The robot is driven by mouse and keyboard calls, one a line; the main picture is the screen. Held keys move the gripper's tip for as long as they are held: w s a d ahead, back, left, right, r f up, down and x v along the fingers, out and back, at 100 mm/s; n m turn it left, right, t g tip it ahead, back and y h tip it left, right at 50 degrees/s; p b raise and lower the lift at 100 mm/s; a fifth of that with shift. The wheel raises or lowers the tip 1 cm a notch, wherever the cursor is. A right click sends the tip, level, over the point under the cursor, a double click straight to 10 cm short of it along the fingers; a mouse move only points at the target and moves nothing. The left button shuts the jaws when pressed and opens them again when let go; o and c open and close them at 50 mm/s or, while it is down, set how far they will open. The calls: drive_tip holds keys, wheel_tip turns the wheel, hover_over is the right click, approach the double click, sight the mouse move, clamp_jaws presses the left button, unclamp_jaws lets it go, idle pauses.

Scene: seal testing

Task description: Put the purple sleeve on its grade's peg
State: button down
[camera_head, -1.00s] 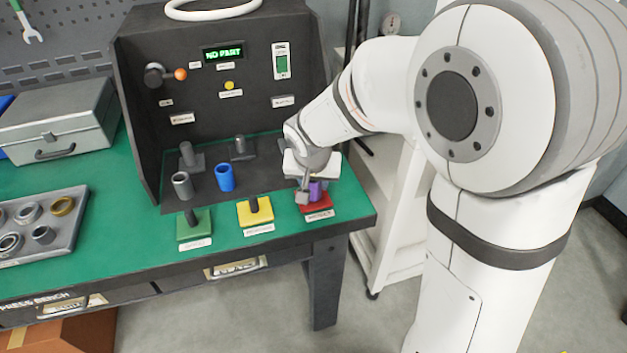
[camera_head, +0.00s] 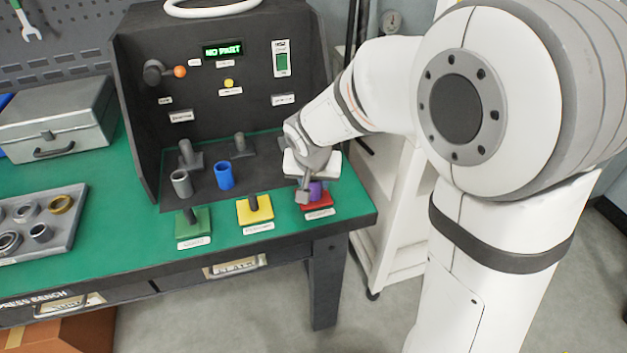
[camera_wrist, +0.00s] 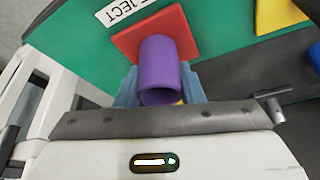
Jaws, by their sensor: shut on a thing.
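The purple sleeve (camera_head: 316,190) is between the fingers of my gripper (camera_head: 308,188), at the red base (camera_head: 318,203) on the bench's right end. In the wrist view the purple sleeve (camera_wrist: 166,68) stands out from my gripper (camera_wrist: 165,90), which is shut on it. The sleeve's far end overlaps the red base (camera_wrist: 137,42), whose label ends in "JECT". The red base's peg does not show; the sleeve hides where it would be. The yellow base (camera_head: 254,213) and green base (camera_head: 193,225) each have a bare dark peg.
A grey sleeve (camera_head: 181,184) and a blue sleeve (camera_head: 225,176) stand at the dark test station (camera_head: 222,110), whose display reads "NO PART". A tray of rings (camera_head: 62,235) lies at left. A white cart (camera_head: 388,215) stands beside the bench.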

drive_tip(key=c, duration=0.9)
unclamp_jaws()
wheel_tip(320, 180, up, 9)
drive_tip(key=p, duration=0.6)
